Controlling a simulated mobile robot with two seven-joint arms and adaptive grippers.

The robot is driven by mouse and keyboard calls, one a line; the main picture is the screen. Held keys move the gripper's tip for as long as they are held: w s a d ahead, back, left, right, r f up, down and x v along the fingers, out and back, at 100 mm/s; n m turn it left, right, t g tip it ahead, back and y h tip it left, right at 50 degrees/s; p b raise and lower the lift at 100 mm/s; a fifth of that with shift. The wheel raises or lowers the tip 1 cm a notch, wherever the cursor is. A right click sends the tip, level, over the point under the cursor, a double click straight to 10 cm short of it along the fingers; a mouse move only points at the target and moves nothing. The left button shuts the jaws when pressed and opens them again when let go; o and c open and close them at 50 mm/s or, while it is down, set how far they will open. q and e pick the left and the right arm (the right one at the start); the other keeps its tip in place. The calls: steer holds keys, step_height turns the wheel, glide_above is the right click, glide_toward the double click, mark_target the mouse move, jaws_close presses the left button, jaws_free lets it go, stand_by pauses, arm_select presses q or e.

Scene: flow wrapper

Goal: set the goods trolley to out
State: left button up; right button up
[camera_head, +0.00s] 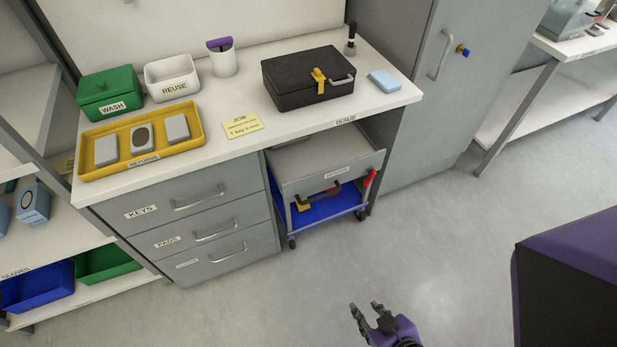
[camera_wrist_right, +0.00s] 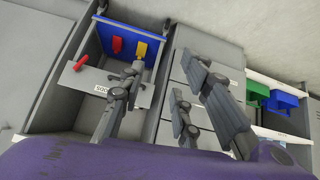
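The goods trolley (camera_head: 300,160) is a grey cart with a blue lower tray. It stands in the bay under the worktop, right of the drawers, its front about level with them. A red handle (camera_head: 369,180) is at its right side. In the right wrist view the trolley's grey front panel (camera_wrist_right: 130,86) and the red handle (camera_wrist_right: 83,61) show, with the blue tray behind. My right gripper (camera_head: 366,308) is open and empty, over the floor in front of the trolley and apart from it. Its spread fingers (camera_wrist_right: 160,82) show up close. My left gripper is out of view.
The worktop (camera_head: 215,150) carries a yellow tray, bins and a black case (camera_head: 300,90). Closed drawers (camera_head: 200,235) stand left of the trolley, a grey cabinet (camera_head: 415,100) right. The floor (camera_head: 440,230) in front is clear. Red and yellow items lie in the trolley's blue tray.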

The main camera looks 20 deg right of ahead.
steer(key=w+d+f+n+t+b, duration=0.1)
steer(key=w+d+f+n+b, duration=0.1)
steer(key=w+d+f+b, duration=0.35)
steer(key=n+t+y+b, duration=0.5)
steer(key=n+y+b, duration=0.2)
steer(key=n+b, duration=1.35)
glide_toward(320, 196)
steer(key=w+a+m+b, duration=0.1)
steer(key=w+m+b, duration=0.1)
steer(key=x, duration=0.5)
steer(key=f+b+x, duration=0.1)
steer(key=x, duration=0.1)
steer(key=shift+w+a+f, duration=0.1)
steer(key=shift+w+f, duration=0.05)
steer(key=shift+w, duration=0.15)
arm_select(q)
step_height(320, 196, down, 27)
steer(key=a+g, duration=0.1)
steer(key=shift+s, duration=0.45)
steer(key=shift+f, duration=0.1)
arm_select(e)
jaws_close()
